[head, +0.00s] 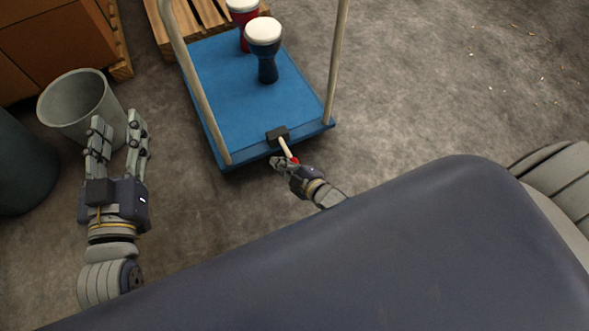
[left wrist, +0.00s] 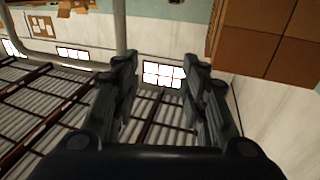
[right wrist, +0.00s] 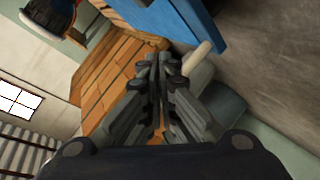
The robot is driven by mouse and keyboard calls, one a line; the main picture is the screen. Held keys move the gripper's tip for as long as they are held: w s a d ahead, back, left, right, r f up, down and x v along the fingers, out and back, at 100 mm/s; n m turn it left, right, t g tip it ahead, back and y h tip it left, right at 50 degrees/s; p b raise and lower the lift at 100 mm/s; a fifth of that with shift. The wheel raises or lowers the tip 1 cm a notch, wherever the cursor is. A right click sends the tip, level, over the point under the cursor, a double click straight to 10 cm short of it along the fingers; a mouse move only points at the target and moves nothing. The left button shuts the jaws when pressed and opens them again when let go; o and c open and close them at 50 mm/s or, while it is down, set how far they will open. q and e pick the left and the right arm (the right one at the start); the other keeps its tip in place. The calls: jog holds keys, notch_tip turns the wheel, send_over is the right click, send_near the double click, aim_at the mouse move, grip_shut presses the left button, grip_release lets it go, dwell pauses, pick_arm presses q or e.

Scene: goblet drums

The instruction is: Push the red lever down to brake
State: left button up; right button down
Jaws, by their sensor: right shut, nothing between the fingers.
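The brake lever (head: 287,148) is a pale rod with a red tip (head: 295,160), on a dark block (head: 277,134) at the near edge of the blue cart (head: 240,105). It points down toward the camera. My right gripper (head: 278,163) is shut and empty, right beside the lever's red end; I cannot tell whether they touch. In the right wrist view its closed fingers (right wrist: 160,62) are next to a pale rod (right wrist: 198,56) by the blue cart edge (right wrist: 205,22). My left gripper (head: 117,122) is open and empty, left of the cart.
Two goblet drums, one dark blue (head: 267,68) and one red (head: 245,35), stand on the cart. Pale upright posts (head: 335,60) frame it. A grey bin (head: 75,105) stands close to my left gripper. Wooden pallets (head: 205,15) lie behind. Floor to the right is open.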

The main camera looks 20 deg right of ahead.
pick_arm(q)
jog(key=s+a+f+g+y+p, duration=0.1)
jog(key=s+f+g, duration=0.1)
jog(key=f, duration=0.3)
jog(key=s+a+f+g+y+p, duration=0.1)
jog(key=f+g, duration=0.3)
jog(key=f, duration=0.1)
jog(key=shift+s+a+f, duration=0.35)
jog(key=shift+s+f, duration=0.05)
pick_arm(e)
jog(key=v, duration=0.7)
jog(key=shift+f, duration=0.35)
jog(key=shift+s+a, duration=0.1)
